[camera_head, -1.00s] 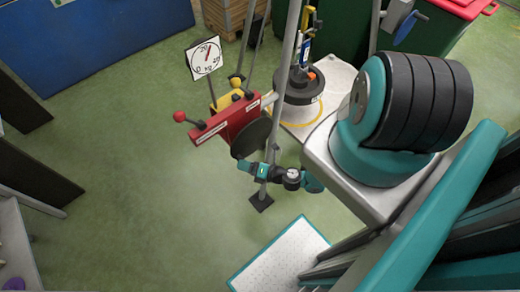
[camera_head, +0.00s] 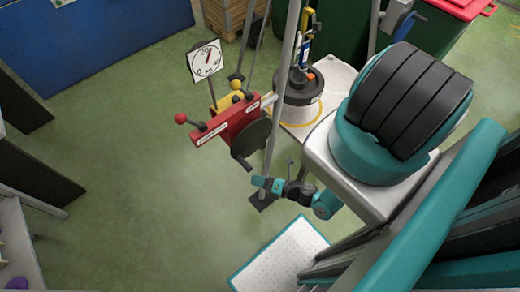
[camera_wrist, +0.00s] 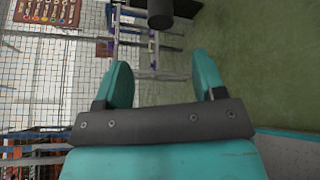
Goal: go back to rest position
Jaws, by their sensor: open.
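My gripper (camera_wrist: 163,70) is open, with two teal fingers apart and nothing between them in the wrist view. In the head view my gripper (camera_head: 259,184) is small, at the end of my folded arm, below and right of a black disc (camera_head: 251,138) and apart from it. The disc sits on the side of a red box (camera_head: 222,124) with a round dial gauge (camera_head: 206,61) above it. My large black-ribbed arm link hides part of the place on the right.
A metal pole (camera_head: 284,95) stands close to my gripper. Behind it is a black round base (camera_head: 298,92) on a pale platform. A white perforated board (camera_head: 283,258) lies in front. Green floor (camera_head: 135,160) is free on the left. A dark cylinder (camera_wrist: 160,14) hangs into the wrist view.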

